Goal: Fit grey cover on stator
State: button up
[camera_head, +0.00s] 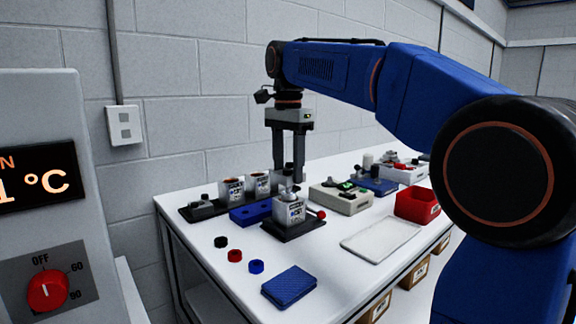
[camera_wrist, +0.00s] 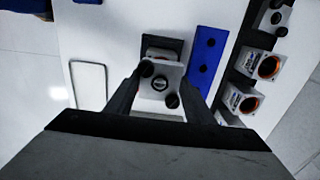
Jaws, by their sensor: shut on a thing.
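My gripper (camera_head: 288,184) is low over the fixture, its two fingers apart and closed on opposite sides of a grey cover (camera_wrist: 160,86). In the wrist view the cover is a light grey square plate with a round centre feature and dark corner spots, between the fingertips (camera_wrist: 160,78). The stator (camera_head: 291,212) is a silver, labelled block standing upright in a dark fixture (camera_head: 292,233) with a red-knobbed lever.
A dark rack (camera_wrist: 228,118) beside the fixture holds two more stators with copper windings and a grey part. A blue block (camera_head: 250,214) lies between. A white tray (camera_head: 381,240), red bin (camera_head: 417,204), small coloured rings and a blue pad (camera_head: 289,286) surround them.

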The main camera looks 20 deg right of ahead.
jog(key=shift+f, duration=0.65)
jog(key=shift+f, duration=0.4)
jog(key=shift+f, duration=0.75)
dwell(0.4)
jog(key=shift+f, duration=0.35)
jog(key=shift+f, duration=0.15)
jog(key=o, duration=1.2)
jog(key=shift+o, duration=0.8)
jog(key=shift+o, duration=1)
